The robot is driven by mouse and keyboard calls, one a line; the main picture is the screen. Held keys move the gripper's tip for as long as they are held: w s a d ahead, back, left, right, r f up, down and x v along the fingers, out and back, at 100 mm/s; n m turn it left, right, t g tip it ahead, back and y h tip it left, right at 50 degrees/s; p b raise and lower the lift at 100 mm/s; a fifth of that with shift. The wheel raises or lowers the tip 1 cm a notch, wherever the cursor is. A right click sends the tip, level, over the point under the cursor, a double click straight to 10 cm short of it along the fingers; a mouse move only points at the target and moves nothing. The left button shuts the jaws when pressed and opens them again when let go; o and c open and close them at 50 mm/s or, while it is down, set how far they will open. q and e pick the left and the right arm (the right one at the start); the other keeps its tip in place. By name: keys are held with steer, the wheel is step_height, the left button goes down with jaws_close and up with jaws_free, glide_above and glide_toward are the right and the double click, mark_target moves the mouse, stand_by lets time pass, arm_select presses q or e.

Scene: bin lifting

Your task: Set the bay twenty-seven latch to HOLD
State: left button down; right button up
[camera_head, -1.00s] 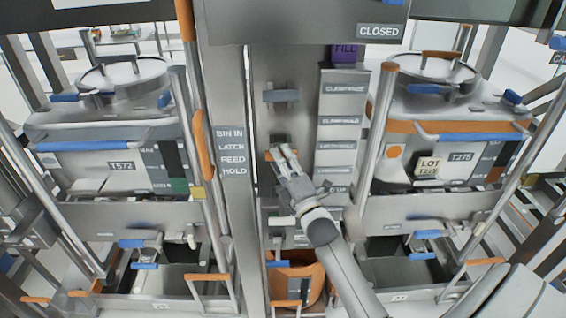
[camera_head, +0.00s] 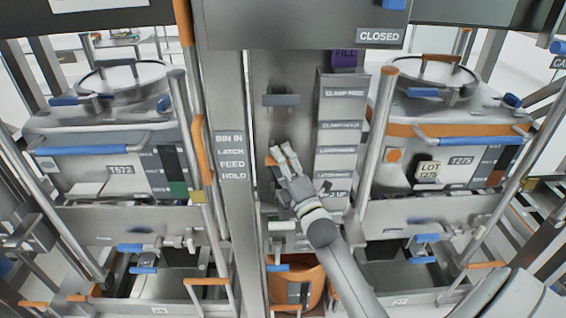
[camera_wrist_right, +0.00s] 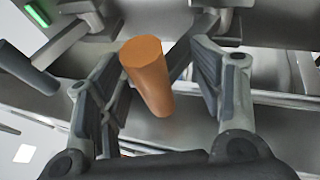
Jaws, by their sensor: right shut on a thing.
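My right gripper (camera_head: 279,154) reaches up to the grey central panel from the lower right. It is shut on an orange handle (camera_head: 271,160), which stands between the two fingers in the right wrist view (camera_wrist_right: 148,75). The handle's base is partly hidden by the fingers. A strip of label plates (camera_head: 340,126) stands just right of the gripper; the upper ones read CLAMP FREE and CLAMP HOLD, the lower ones are blurred or partly covered. A post (camera_head: 232,195) at left reads BIN IN, LATCH, FEED, HOLD. My left gripper is not in view.
A grey handle (camera_head: 281,100) sits on the panel above the gripper. Lidded bins marked T572 (camera_head: 90,150) and T275 (camera_head: 455,145) stand on either side behind upright rails. An orange bucket (camera_head: 308,272) is below. A CLOSED sign (camera_head: 380,37) hangs above.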

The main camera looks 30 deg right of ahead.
steer(key=v, duration=1.2)
stand_by(0.6)
steer(key=a+f+m+g+y+b, duration=0.1)
steer(key=a+f+m+g, duration=0.15)
steer(key=f, duration=0.95)
steer(key=a+f+m+g, duration=0.1)
steer(key=f+m+g, duration=0.2)
steer(key=f, duration=0.9)
steer(key=s+a+f+m+g+y+b, duration=0.15)
steer(key=s+f, duration=0.25)
steer(key=f, duration=0.4)
steer(key=s+a+f+m+g+p, duration=0.1)
steer(key=s+a+f+m+g, duration=0.15)
steer(key=s+f, duration=0.45)
steer(key=s+a+f+m+g, duration=0.1)
steer(key=s+f+m+g, duration=0.1)
steer(key=s+f, duration=0.5)
steer(key=s+a+f+m+g+b, duration=0.1)
steer(key=s+f+g, duration=0.4)
steer(key=s, duration=0.8)
steer(key=s+a+f+m+g+b, duration=0.1)
steer(key=s+a+f+m+g, duration=0.1)
steer(key=s+f, duration=0.8)
steer(key=shift+a+f+m+g, duration=0.45)
steer(key=shift+m+g, duration=0.1)
steer(key=shift+g, duration=0.3)
steer(key=shift+y, duration=0.25)
